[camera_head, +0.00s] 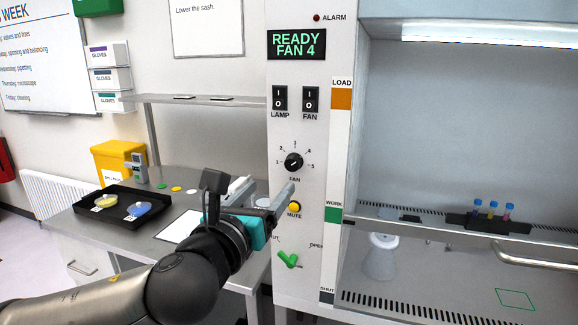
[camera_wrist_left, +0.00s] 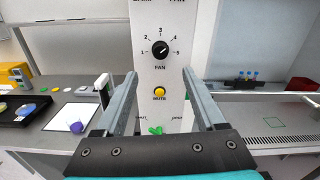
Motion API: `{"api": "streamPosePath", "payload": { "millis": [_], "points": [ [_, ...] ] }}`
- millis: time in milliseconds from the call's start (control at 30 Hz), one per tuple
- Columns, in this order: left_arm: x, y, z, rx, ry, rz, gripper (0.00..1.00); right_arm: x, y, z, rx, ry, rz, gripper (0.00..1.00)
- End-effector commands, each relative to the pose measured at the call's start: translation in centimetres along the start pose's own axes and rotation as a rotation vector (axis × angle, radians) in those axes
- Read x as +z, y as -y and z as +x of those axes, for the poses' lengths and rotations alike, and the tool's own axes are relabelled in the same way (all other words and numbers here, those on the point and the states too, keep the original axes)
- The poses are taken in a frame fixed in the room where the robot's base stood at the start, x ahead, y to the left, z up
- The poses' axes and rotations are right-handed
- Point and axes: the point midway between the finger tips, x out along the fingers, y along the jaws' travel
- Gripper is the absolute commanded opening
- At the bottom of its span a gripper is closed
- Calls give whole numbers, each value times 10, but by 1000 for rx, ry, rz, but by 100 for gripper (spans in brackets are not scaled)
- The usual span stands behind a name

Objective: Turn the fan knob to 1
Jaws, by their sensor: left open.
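The black fan knob (camera_head: 293,162) is on the white control panel (camera_head: 318,230), inside a dial marked 1 to 5. It also shows in the left wrist view (camera_wrist_left: 160,49), where its white mark points up and right, toward 4. The display (camera_head: 296,44) reads "READY FAN 4". My left gripper (camera_head: 268,185) is open and empty, below and left of the knob in the head view. In the left wrist view its fingers (camera_wrist_left: 160,74) stand apart on either side, with the knob centred above the gap. It appears clear of the knob. My right gripper is not in view.
The yellow mute button (camera_head: 295,207) and green valve handle (camera_head: 289,260) sit below the knob. Lamp switch (camera_head: 280,98) and fan switch (camera_head: 311,99) are above. A bench (camera_head: 90,240) with a black tray (camera_head: 118,222) is left; the cabinet with a tube rack (camera_head: 488,222) is right.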

Motion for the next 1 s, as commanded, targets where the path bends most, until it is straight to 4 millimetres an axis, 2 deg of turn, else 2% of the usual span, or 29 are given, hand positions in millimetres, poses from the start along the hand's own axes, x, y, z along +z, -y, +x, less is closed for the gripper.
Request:
{"api": "streamPosePath", "payload": {
  "millis": [100,600,800,1000],
  "points": [
    [1,0,19,0,1,-2,72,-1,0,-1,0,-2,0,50],
    [0,0,88,1,-1,-3,72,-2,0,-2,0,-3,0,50],
    [0,0,108,0,-1,-3,72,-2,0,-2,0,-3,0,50],
    [-1,0,118,-1,-1,-3,72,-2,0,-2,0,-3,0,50]
  ]
}}
